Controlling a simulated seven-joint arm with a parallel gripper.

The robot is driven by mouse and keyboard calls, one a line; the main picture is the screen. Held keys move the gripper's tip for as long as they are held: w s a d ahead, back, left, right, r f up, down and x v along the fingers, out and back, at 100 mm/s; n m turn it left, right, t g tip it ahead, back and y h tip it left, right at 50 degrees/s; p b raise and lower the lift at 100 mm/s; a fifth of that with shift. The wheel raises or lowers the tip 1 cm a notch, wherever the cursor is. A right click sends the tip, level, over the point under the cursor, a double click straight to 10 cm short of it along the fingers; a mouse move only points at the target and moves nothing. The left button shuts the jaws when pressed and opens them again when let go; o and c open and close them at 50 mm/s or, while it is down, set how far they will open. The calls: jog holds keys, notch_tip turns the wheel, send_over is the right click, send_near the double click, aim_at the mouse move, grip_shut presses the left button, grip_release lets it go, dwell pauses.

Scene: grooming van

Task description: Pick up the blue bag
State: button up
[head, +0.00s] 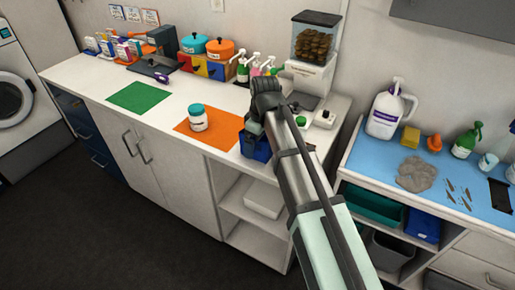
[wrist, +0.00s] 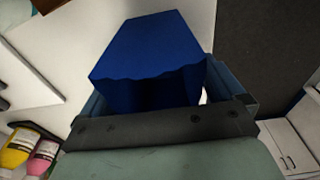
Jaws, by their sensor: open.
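The blue bag (head: 257,149) is at the front edge of the white counter, just right of the orange mat, partly hidden by my gripper (head: 252,130) and arm. In the wrist view the bag (wrist: 150,45) is a dark blue block with a wavy lower edge. It reaches down between the two blue-grey fingers of my gripper (wrist: 158,88). The gripper is open around it. A small light gap shows beside the right finger. I cannot tell whether the left finger touches the bag.
A white jar with a teal lid (head: 198,117) stands on the orange mat (head: 219,136), left of my gripper. A treat dispenser (head: 310,70), spray bottles (head: 243,70) and a small device with a green button (head: 301,122) stand behind. A green mat (head: 139,96) lies bare further left.

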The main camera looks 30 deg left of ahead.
jog(key=shift+f, duration=0.25)
dwell(0.4)
jog(key=c, duration=1.1)
